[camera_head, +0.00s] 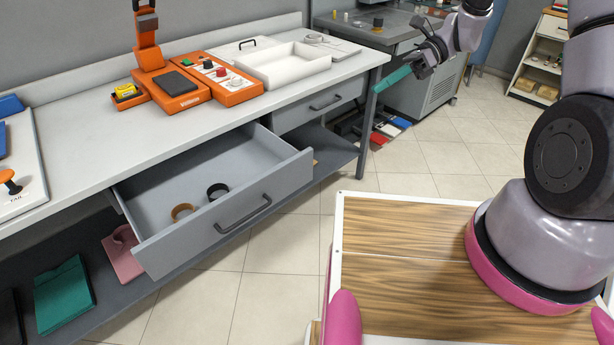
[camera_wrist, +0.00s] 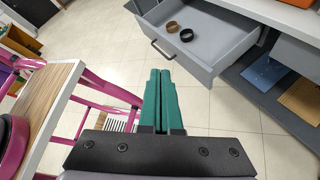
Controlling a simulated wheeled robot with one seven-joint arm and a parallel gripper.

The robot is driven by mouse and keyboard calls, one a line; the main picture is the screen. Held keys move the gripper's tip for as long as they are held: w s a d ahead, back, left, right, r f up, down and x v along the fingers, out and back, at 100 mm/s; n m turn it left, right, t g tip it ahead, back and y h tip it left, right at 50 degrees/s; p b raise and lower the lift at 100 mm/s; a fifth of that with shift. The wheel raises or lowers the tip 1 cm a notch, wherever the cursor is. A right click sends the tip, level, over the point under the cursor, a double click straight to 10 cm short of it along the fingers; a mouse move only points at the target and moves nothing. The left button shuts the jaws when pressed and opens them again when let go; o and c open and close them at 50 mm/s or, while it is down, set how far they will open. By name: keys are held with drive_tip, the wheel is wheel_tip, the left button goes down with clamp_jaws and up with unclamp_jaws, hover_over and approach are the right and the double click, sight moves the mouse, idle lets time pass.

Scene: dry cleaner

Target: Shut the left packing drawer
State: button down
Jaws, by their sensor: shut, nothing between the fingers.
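The left packing drawer (camera_head: 215,193) is a grey drawer pulled well out from under the white-topped bench. A brown ring (camera_head: 182,211) and a black ring (camera_head: 217,190) lie inside it. Its dark bar handle (camera_head: 243,214) is on the front panel. The drawer also shows at the top of the wrist view (camera_wrist: 200,72). My gripper (camera_head: 393,79) has green fingers and is shut and empty. It is held in the air to the right of the bench, apart from the drawer. In the wrist view the fingers (camera_wrist: 160,76) lie together, below and left of the drawer front.
The right drawer (camera_head: 318,105) is shut. On the bench (camera_head: 75,130) are an orange device (camera_head: 168,88) and a white tray (camera_head: 282,67). Folded cloths, one teal (camera_head: 63,296), lie on the lower shelf. Tiled floor (camera_head: 270,270) is clear before the drawer.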

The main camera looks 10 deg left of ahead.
drive_tip(key=s+a+f+m+t+y, duration=0.1)
drive_tip(key=a+f+m+y, duration=0.1)
drive_tip(key=f+m, duration=0.6)
drive_tip(key=s+a+f+m+t+y, duration=0.1)
drive_tip(key=s+a+f+m+y, duration=0.15)
drive_tip(key=f, duration=0.95)
drive_tip(key=s+a+f+m+t+y, duration=0.1)
drive_tip(key=f+m+t+y, duration=0.15)
drive_tip(key=f+m, duration=0.6)
drive_tip(key=shift+w+a+f+n+g, duration=0.15)
drive_tip(key=shift+w+a+f+n, duration=0.25)
drive_tip(key=shift+a, duration=1.75)
drive_tip(key=shift+w+a+f+n+g, duration=0.15)
drive_tip(key=shift+w+a+f+n, duration=0.25)
drive_tip(key=shift+a, duration=1.7)
drive_tip(key=shift+w+a+f+n+g, duration=0.15)
drive_tip(key=shift+w+a+f+n, duration=0.2)
drive_tip(key=shift+a, duration=1.8)
